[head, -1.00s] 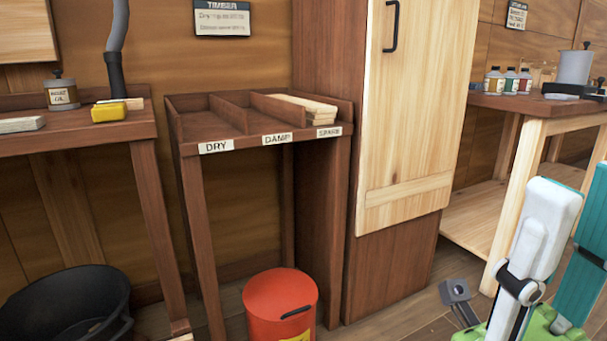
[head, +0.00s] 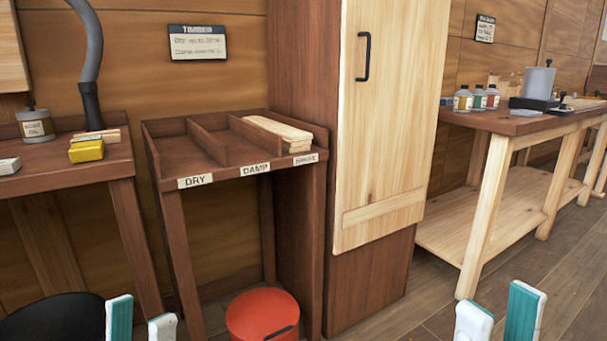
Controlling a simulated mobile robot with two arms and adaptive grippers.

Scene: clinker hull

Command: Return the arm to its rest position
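My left gripper (head: 141,324) shows at the bottom left of the head view. Its two white-and-teal fingertips stand apart with nothing visible between them. My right gripper (head: 499,317) shows at the bottom right, its two fingertips also apart and empty. The palms and most of both arms are below the picture's edge. Both grippers appear clear of the furniture.
A timber rack (head: 225,172) labelled DRY, DAMP and SPARE holds pale strips (head: 278,130) in its right compartment. A red bin (head: 262,317) stands below. A tall cabinet (head: 385,120), a left bench (head: 60,180) and a right workbench (head: 510,122) stand around. Floor is open at lower right.

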